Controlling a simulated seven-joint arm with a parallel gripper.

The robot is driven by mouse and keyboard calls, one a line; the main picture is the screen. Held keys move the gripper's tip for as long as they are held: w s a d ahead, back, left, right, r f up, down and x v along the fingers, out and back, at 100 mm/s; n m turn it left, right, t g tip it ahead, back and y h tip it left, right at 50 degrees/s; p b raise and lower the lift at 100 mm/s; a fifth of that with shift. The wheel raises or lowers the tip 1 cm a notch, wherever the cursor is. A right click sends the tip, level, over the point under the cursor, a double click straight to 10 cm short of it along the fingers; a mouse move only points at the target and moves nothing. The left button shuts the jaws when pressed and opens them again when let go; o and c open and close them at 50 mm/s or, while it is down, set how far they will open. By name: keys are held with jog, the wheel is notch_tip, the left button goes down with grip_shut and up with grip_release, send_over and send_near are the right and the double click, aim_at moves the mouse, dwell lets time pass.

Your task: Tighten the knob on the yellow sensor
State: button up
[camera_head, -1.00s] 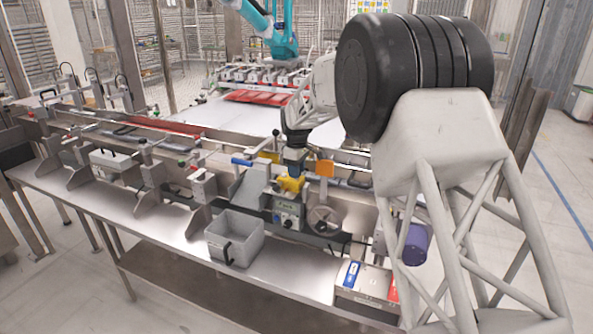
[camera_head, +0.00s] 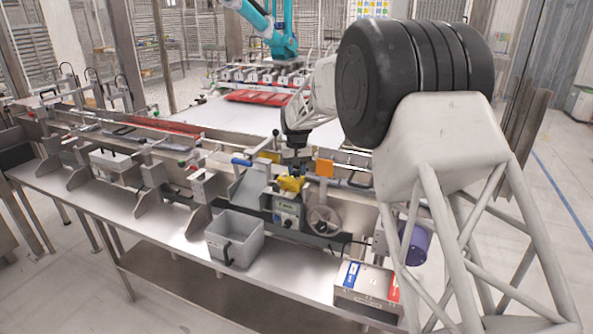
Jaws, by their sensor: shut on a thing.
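The yellow sensor (camera_head: 290,184) sits on top of a grey control box (camera_head: 287,208) at the middle of the machine's front side. My gripper (camera_head: 294,172) points down right above the yellow sensor, at its top. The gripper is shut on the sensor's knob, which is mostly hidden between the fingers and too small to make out. The fingers are dark and small in this view.
An orange plate (camera_head: 324,168) stands just right of my gripper. A handwheel (camera_head: 323,220) is to the lower right, and a grey bin (camera_head: 236,238) stands on the steel ledge to the lower left. A black-knobbed lever (camera_head: 275,133) rises close to the left.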

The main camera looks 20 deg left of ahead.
aim_at(296, 171)
jog(key=m, duration=0.6)
jog(key=shift+m, duration=0.3)
dwell(0.4)
jog(key=o, duration=0.9)
jog(key=shift+o, duration=0.2)
jog(key=shift+r, duration=0.1)
jog(key=shift+r, duration=3.8)
